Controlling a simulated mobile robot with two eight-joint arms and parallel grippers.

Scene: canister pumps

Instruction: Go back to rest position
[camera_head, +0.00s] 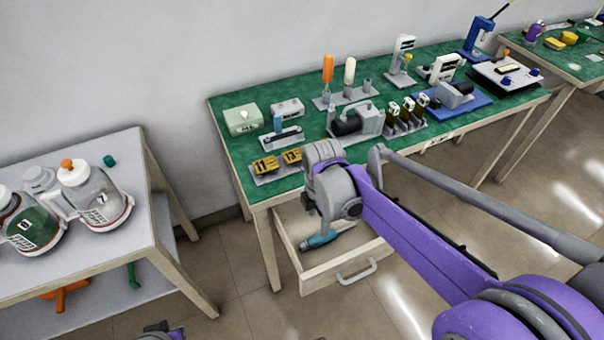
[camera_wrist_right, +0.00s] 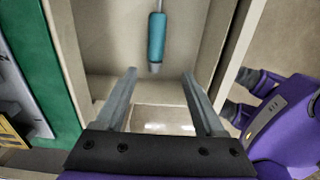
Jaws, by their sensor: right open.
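My right gripper (camera_head: 322,232) hangs over the open drawer (camera_head: 345,262) below the green-topped bench. In the right wrist view its two grey fingers (camera_wrist_right: 160,74) stand apart with nothing between them. A teal-handled tool (camera_head: 319,239) lies in the drawer beneath the gripper. In the right wrist view the tool (camera_wrist_right: 156,40) lies beyond the fingertips, apart from them. A purple and dark part of mine (camera_head: 160,331) shows at the bottom edge of the head view. I cannot tell whether it is my left gripper.
The green bench (camera_head: 225,108) carries pump parts, an orange-handled tool (camera_head: 328,68) and yellow numbered blocks (camera_head: 266,165). A grey table (camera_head: 120,150) at left holds jars (camera_head: 95,198). The bench's edge and drawer walls are close to the right gripper. Open floor (camera_head: 215,260) lies between the tables.

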